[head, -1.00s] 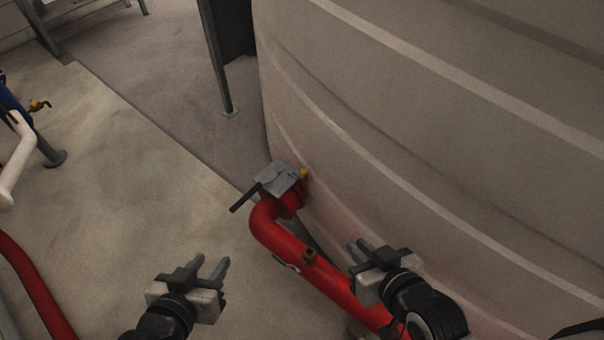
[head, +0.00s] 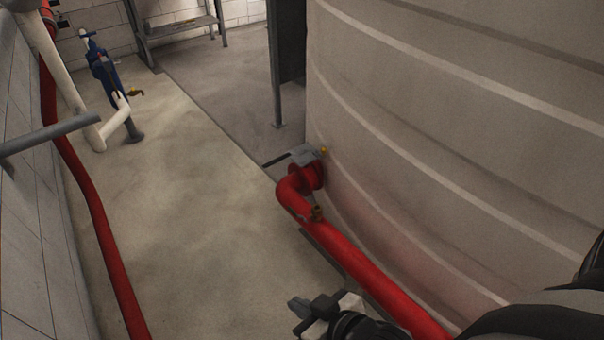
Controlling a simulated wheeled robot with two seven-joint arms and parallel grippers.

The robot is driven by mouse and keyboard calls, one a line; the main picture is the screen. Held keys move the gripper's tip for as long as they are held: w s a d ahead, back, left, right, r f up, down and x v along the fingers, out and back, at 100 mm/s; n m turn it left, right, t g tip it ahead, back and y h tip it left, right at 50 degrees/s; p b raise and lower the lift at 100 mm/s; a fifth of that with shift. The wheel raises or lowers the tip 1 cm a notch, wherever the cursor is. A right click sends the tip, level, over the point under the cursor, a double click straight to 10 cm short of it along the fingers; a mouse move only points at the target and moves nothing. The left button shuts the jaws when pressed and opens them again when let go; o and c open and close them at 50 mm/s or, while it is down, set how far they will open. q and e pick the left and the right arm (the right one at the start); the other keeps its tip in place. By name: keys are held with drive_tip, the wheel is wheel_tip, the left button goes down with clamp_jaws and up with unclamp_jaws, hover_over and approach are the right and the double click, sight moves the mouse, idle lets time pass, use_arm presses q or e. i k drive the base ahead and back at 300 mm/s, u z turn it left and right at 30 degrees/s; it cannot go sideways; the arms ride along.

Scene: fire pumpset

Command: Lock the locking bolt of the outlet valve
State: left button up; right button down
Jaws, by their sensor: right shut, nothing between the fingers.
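A grey valve head (head: 303,155) with a long dark lever (head: 275,159) sits on a red pipe elbow at the tank's side, near the picture's middle. A small yellow knob (head: 323,150) shows at its right edge. I cannot tell whether this knob is the locking bolt, or how it is set. My right gripper (head: 297,307) is shut and empty at the bottom middle, in front of the red pipe and well short of the valve in the picture. My left gripper is out of view.
The large pale tank (head: 440,150) fills the right side. The red pipe (head: 360,270) runs along its foot. A blue fitting (head: 103,68) on white pipe and another red pipe (head: 90,210) stand at the left. The concrete floor (head: 180,200) between is clear.

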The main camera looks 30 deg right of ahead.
sight(323, 150)
drive_tip(key=z, duration=0.1)
drive_tip(key=i, duration=1.95)
drive_tip(key=z, duration=0.9)
